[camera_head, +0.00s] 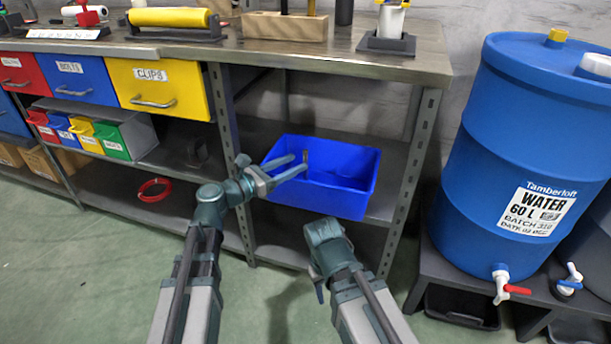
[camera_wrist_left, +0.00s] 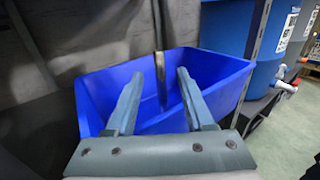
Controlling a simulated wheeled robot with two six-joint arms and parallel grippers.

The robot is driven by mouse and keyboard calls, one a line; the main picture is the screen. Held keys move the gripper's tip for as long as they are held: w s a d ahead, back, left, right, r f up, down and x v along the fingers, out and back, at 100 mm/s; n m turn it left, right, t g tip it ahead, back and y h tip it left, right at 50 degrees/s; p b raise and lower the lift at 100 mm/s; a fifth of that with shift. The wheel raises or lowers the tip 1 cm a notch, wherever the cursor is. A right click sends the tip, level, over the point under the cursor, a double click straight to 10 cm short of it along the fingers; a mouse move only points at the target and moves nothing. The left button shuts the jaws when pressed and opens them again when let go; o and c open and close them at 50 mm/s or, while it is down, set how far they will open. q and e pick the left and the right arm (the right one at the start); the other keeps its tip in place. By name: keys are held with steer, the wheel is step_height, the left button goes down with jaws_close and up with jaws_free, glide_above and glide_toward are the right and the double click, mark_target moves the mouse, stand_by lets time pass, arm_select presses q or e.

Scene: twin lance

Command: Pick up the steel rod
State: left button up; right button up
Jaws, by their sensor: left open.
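The steel rod (camera_head: 305,157) stands roughly upright in the blue bin (camera_head: 347,201) on the shelf under the bench. In the left wrist view the rod (camera_wrist_left: 161,82) shows between and beyond the fingers, its lower part inside the bin (camera_wrist_left: 217,68). My left gripper (camera_head: 299,164) is open at the bin's left side, fingers pointing toward the rod. In the left wrist view the fingertips (camera_wrist_left: 160,73) lie either side of the rod; contact is not visible. My right gripper (camera_head: 318,287) hangs low in front of the shelf, mostly hidden by its own wrist.
The bench top (camera_head: 350,63) overhangs the shelf, and a perforated metal post (camera_head: 410,180) stands right of the bin. A large blue water barrel (camera_head: 520,140) stands farther right. A red ring (camera_head: 154,190) lies on the lower shelf at left.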

mark_target(306, 158)
arm_select(q)
steer(key=x, duration=0.5)
steer(key=shift+f, duration=0.15)
jaws_close()
stand_by(1.2)
